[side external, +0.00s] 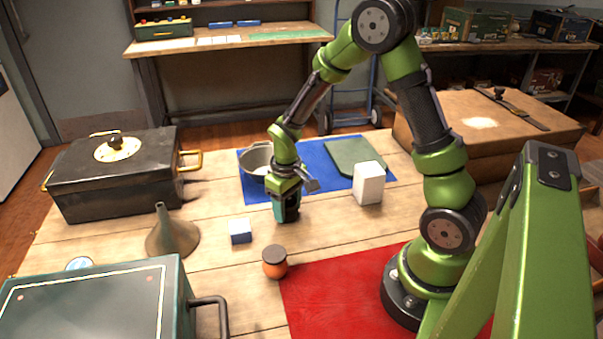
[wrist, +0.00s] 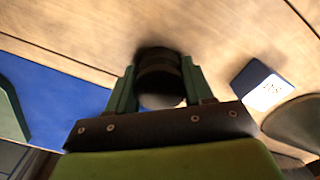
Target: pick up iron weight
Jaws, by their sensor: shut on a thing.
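The iron weight (wrist: 160,72) is a dark, round piece between my fingers in the wrist view. In the side external view it is hidden by my gripper (side external: 286,212), which points down at the wooden tabletop just in front of the blue mat. In the wrist view my gripper (wrist: 158,76) has one green finger on each side of the weight and is shut on it. The weight is low over the table; I cannot tell whether it touches the wood.
A small blue-and-white box (side external: 240,232), a funnel (side external: 172,236) and an orange jar (side external: 274,265) stand nearby. A grey pot (side external: 256,158) is behind my gripper, and a white box (side external: 369,184) stands to its right. A black case (side external: 110,185) is at left. Red mat (side external: 335,300) is clear in front.

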